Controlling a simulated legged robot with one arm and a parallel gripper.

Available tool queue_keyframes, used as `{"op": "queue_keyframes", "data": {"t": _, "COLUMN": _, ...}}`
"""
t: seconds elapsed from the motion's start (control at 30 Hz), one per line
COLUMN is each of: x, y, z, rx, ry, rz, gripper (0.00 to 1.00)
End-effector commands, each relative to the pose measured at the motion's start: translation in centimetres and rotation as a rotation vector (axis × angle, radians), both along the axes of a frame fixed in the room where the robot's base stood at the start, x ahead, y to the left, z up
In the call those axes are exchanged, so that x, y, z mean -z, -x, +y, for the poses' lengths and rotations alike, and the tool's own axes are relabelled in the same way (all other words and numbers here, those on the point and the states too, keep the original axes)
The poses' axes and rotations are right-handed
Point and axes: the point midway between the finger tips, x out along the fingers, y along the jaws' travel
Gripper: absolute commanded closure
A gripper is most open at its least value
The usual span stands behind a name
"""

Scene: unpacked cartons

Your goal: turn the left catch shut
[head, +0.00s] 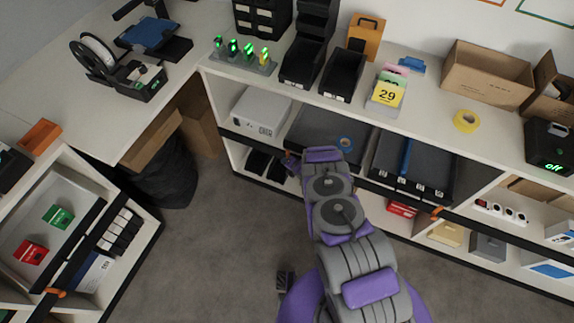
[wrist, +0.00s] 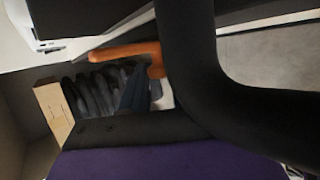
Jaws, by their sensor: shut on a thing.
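The left catch (wrist: 120,52) is an orange lever in the wrist view. It has a long arm and a short bent end beside my black finger. My gripper (head: 291,162) is at the front of the long shelf unit, at the left end of the dark tray (head: 303,122). It is shut on the catch; the wrist view shows one curved dark finger (wrist: 190,75) against the catch's bent end, and the grip itself is partly hidden. In the head view the catch is mostly hidden by my gripper. Another orange catch (head: 436,213) sits farther right on the same unit.
Dark shoe-like items (head: 262,163) lie on the shelf below. A side cabinet at lower left has its own orange catch (head: 55,292). The grey floor (head: 220,235) is mostly clear.

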Motion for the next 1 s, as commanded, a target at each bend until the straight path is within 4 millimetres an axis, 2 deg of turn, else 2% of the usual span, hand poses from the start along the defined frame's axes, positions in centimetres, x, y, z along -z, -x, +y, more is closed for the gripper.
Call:
{"op": "queue_keyframes", "data": {"t": 0.67, "x": 0.15, "y": 0.03, "z": -0.19, "rx": 0.002, "ry": -0.056, "rz": -0.019, "gripper": 1.00}}
{"op": "queue_keyframes", "data": {"t": 0.7, "x": 0.15, "y": 0.03, "z": -0.19, "rx": 0.002, "ry": -0.056, "rz": -0.019, "gripper": 0.67}}
{"op": "queue_keyframes", "data": {"t": 0.9, "x": 0.13, "y": 0.05, "z": -0.17, "rx": 0.001, "ry": -0.056, "rz": -0.019, "gripper": 0.48}}
{"op": "queue_keyframes", "data": {"t": 1.0, "x": 0.11, "y": 0.04, "z": -0.17, "rx": 0.001, "ry": -0.056, "rz": -0.020, "gripper": 0.47}}
